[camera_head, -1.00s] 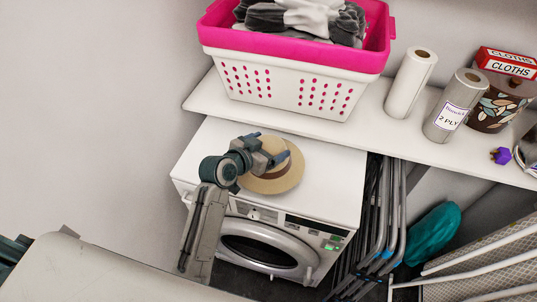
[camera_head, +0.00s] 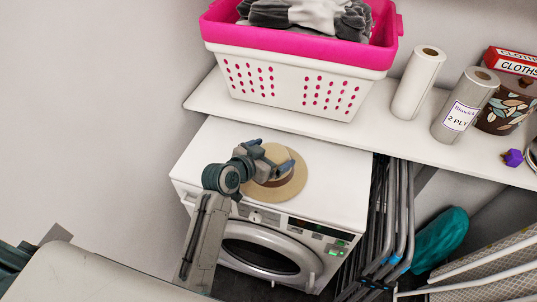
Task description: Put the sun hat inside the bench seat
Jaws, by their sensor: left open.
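The sun hat (camera_head: 288,187) is tan with a wide brim and a darker brown band. It lies on the white top of the washer-dryer, brim down, its crown partly hidden by my left gripper. My left gripper (camera_head: 271,156) is open and over the hat's crown, reaching in from the left. I cannot tell whether its fingers touch the hat. My right gripper is not in view. No bench seat can be made out.
The white machine (camera_head: 335,190) stands below a white shelf (camera_head: 290,122). A pink-and-white laundry basket (camera_head: 300,85), paper rolls (camera_head: 418,84) and a box of cloths (camera_head: 512,64) are on the shelf. Folded metal frames (camera_head: 388,225) and a teal bag (camera_head: 440,238) are at right.

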